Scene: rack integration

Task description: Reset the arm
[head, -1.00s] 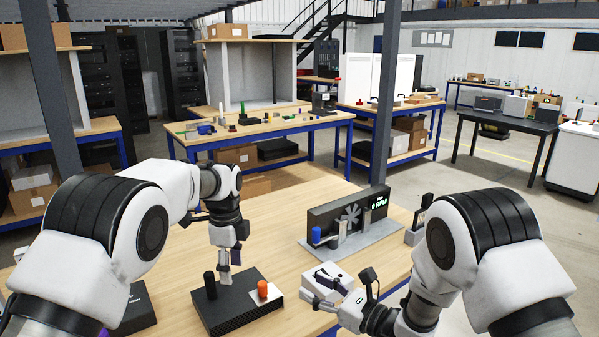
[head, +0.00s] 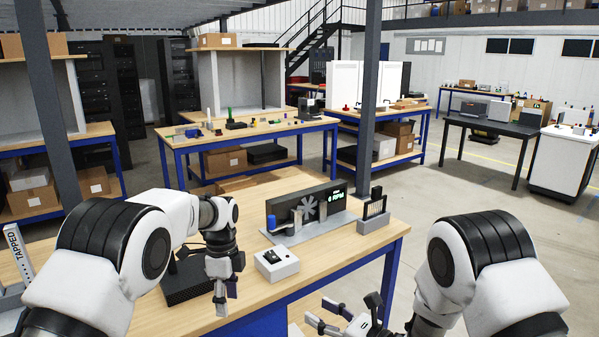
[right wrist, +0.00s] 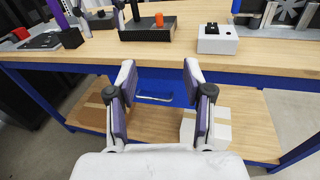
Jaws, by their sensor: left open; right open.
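My left gripper (head: 226,296) is open and empty, hanging fingers down in front of the black box (head: 185,284) on the wooden worktable (head: 330,255). My right gripper (head: 322,312) is open and empty, off the table's front edge. In the right wrist view its two purple-padded fingers (right wrist: 160,88) are spread wide, with the table edge and lower shelf beyond them. The black box also shows there (right wrist: 146,33), with an orange knob (right wrist: 159,20) on top; my left arm partly hides this box in the head view. A white box with a black switch (head: 276,263) is apart from both grippers.
A fan unit with a lit display (head: 320,212) stands behind the white box, and a small dark rack (head: 374,208) stands to its right. A white carton (right wrist: 206,128) sits on the lower shelf (right wrist: 258,118). Open floor (head: 450,195) lies right of the table.

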